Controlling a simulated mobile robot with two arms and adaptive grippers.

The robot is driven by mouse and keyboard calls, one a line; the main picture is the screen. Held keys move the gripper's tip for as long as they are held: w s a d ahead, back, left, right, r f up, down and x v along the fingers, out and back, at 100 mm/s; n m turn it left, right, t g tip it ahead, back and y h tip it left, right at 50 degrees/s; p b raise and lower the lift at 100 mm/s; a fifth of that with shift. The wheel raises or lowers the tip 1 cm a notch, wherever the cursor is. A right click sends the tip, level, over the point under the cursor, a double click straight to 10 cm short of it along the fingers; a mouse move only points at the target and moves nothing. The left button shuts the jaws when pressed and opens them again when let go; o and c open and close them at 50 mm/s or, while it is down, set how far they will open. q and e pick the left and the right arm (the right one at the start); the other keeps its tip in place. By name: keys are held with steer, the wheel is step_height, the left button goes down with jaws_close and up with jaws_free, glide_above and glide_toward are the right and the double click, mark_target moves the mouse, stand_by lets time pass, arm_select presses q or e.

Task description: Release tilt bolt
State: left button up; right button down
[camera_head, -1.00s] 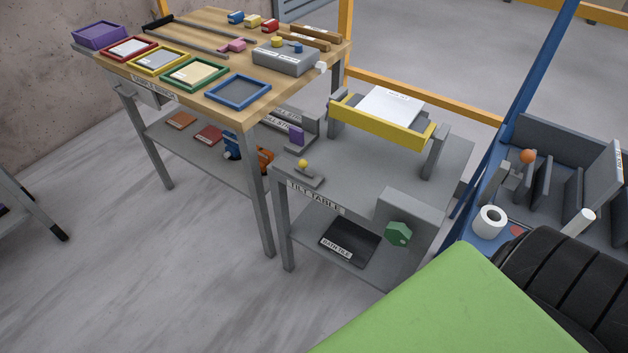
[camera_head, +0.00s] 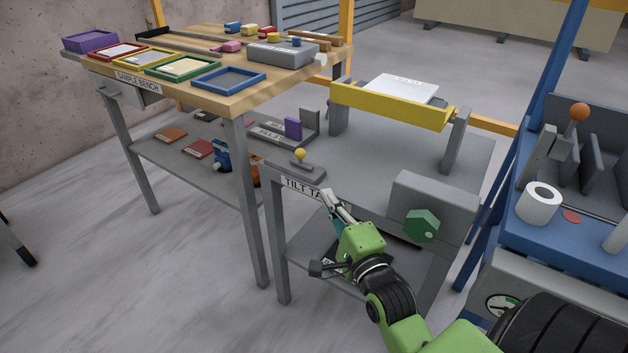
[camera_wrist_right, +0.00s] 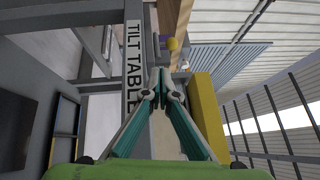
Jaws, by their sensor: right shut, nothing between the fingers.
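The tilt table (camera_head: 390,165) is a grey stand with a "TILT TABLE" label and a yellow-edged tilting tray (camera_head: 385,105) on top. At its front left corner, a small grey bolt with a yellow ball knob (camera_head: 300,154) sits on a flat base. The knob also shows small in the right wrist view (camera_wrist_right: 172,44), beyond the fingertips. My right gripper (camera_head: 329,196) is shut and empty, below and to the right of the knob, apart from it, in front of the table edge. The closed fingertips also show in the right wrist view (camera_wrist_right: 161,76). My left gripper is not in view.
A green hexagonal knob (camera_head: 421,225) on a grey block stands right of my right gripper. The wooden sample bench (camera_head: 215,90) with coloured trays is at the left. A blue cart (camera_head: 560,240) with a paper roll stands at the right.

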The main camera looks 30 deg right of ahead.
mark_target(315, 178)
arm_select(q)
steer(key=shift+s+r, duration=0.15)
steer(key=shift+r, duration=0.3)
arm_select(e)
steer(key=shift+s+d+r+m, duration=0.1)
steer(key=shift+s+r+m, duration=0.05)
steer(key=shift+r, duration=0.3)
steer(key=shift+s+r+m, duration=0.1)
steer(key=shift+r+m, duration=0.05)
steer(key=shift+r, duration=0.25)
steer(key=x, duration=0.2)
steer(key=shift+w+r, duration=0.1)
steer(key=shift+w, duration=0.25)
steer(key=b+x, duration=0.1)
steer(key=x, duration=0.5)
steer(key=shift+w, duration=0.1)
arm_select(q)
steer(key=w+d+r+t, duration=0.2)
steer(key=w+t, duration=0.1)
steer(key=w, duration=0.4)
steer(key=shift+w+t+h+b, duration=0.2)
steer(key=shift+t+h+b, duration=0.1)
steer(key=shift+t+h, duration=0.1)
arm_select(e)
steer(key=shift+w+d+r, duration=0.1)
steer(key=shift+w+d, duration=0.05)
steer(key=shift+w, duration=0.35)
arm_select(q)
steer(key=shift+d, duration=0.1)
